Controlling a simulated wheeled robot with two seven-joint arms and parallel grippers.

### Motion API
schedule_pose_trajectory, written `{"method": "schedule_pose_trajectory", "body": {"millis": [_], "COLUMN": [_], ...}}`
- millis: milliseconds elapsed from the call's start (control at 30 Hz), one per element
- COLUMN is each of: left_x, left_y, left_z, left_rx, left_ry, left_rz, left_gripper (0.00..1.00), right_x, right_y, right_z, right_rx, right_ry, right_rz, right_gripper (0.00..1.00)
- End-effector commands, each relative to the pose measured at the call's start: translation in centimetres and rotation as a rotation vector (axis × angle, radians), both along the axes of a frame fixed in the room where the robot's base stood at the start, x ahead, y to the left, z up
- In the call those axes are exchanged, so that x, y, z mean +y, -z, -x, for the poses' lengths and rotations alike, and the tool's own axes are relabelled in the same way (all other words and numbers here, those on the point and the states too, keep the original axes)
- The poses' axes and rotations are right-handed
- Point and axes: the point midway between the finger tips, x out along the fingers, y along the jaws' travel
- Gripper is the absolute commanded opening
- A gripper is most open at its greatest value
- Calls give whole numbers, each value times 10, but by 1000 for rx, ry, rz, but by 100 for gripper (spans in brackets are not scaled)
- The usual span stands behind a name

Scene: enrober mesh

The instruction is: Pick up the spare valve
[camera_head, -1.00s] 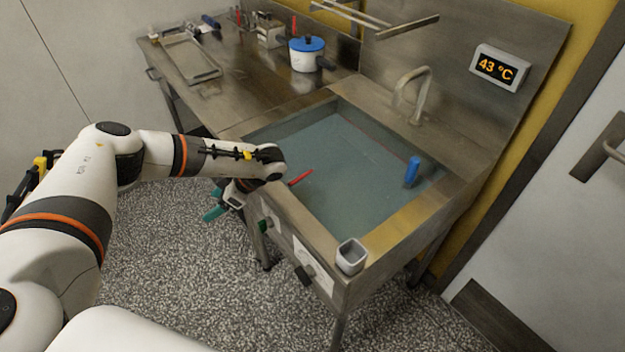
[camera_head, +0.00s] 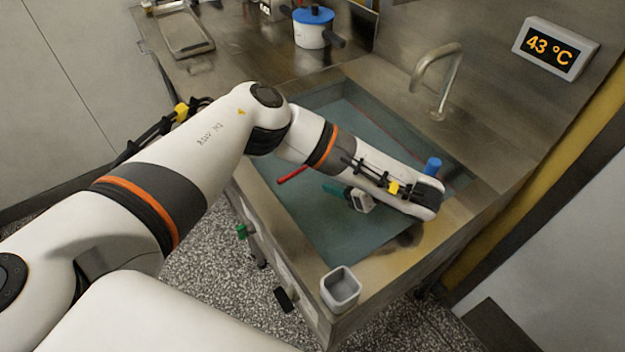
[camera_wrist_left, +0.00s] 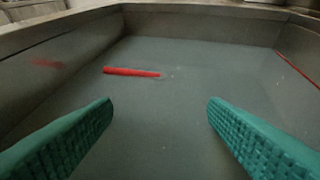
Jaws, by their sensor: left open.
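No object is clearly recognisable as the spare valve. A thin red rod (camera_head: 291,174) lies in the sink basin near its left wall; it also shows in the left wrist view (camera_wrist_left: 132,72), ahead of the fingers. An upright blue cylinder (camera_head: 432,166) stands near the basin's right side, partly hidden behind my left wrist. My left gripper (camera_head: 330,187) is over the basin, its teal fingers pointing left toward the rod. In the left wrist view the fingers (camera_wrist_left: 160,104) are wide apart with nothing between them. My right gripper is out of view.
The sink (camera_head: 340,252) has raised walls around blue-grey water or floor. A tap (camera_head: 437,75) rises behind it. A small grey square cup (camera_head: 341,289) sits on the front rim corner. A blue-lidded pot (camera_head: 313,30) and a metal tray (camera_head: 186,38) stand on the counter.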

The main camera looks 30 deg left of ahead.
Motion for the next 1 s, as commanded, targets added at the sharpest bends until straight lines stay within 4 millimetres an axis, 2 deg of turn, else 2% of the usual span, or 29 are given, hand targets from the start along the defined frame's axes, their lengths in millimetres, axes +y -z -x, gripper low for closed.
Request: {"method": "schedule_pose_trajectory", "body": {"millis": [33,133,400,667,833,1000], "left_x": [-2,2,41,59,83,98], "left_y": [10,15,39,46,59,66], "left_z": [0,-1,-13,-19,-23,-29], "left_rx": [1,2,3,2,3,1], "left_ry": [4,4,2,3,0,4], "left_rz": [2,4,4,4,3,3], "left_gripper": [68,68,68,68,68,68], "right_x": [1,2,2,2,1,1], "right_y": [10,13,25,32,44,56], "right_z": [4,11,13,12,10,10], "right_rx": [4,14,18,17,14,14], "right_ry": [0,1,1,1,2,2], "right_rz": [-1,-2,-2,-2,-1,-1], "right_gripper": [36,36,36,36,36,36]}}
